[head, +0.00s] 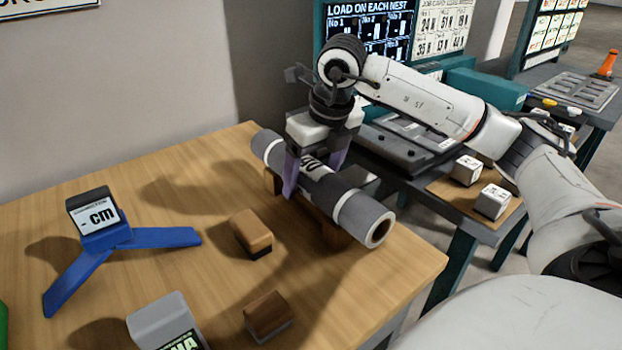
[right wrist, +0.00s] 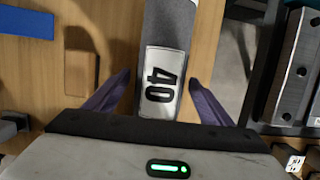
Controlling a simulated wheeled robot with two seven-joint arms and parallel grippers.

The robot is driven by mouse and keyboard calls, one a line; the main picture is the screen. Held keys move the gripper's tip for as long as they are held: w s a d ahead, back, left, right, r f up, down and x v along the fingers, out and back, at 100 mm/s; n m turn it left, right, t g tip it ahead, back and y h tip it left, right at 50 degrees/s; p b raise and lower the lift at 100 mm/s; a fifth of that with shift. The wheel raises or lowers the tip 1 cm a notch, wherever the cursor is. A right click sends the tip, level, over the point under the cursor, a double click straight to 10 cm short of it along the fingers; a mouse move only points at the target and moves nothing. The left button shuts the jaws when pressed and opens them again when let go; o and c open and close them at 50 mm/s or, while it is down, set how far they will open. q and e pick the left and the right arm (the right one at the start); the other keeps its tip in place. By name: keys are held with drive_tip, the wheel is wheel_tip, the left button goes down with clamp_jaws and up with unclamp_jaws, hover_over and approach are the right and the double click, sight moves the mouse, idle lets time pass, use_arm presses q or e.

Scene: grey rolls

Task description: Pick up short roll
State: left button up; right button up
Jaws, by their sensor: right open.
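A grey roll (head: 362,212) with pale bands lies on a wooden cradle (head: 330,232) near the table's right edge. Its white label, reading 40, shows in the right wrist view (right wrist: 160,82). My right gripper (head: 314,178) is open over the roll's middle. Its purple fingers stand on either side of the roll, and the near finger hides part of it. In the right wrist view the gripper (right wrist: 158,88) has a gap between each finger and the roll. My left gripper is not in view.
A blue stand with a cm display (head: 98,218) is at the left. Wooden blocks (head: 251,232) (head: 268,315) and a grey display box (head: 163,322) stand nearer. A teal bench (head: 455,235) with white blocks (head: 492,201) is beyond the table's right edge.

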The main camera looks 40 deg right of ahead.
drive_tip(key=c, duration=1.3)
drive_tip(key=shift+r, duration=0.15)
